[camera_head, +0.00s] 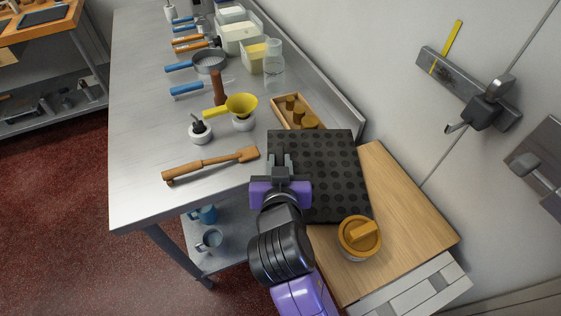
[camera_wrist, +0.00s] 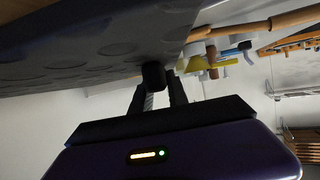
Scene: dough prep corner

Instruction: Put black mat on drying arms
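The black mat (camera_head: 330,170), a dark slab with rows of round marks, lies flat across the gap between the steel counter and the wooden top. My gripper (camera_head: 281,160) is over its left part. In the wrist view, the mat (camera_wrist: 90,50) fills the upper left. A short black knob stands at its edge, between or just beyond the fingertips of my gripper (camera_wrist: 158,85). I cannot tell if the fingers press on it. Grey brackets with jutting arms on the right wall, one nearer (camera_head: 487,105) and one at the edge (camera_head: 540,165), look like the drying arms; both are empty.
An orange-lidded jar (camera_head: 359,237) stands by the mat's near edge on the wooden top (camera_head: 410,205). A wooden tray (camera_head: 295,110) with small pegs touches the mat's far side. A wooden scraper (camera_head: 210,162), a yellow funnel (camera_head: 240,104) and tubs crowd the steel counter (camera_head: 140,120).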

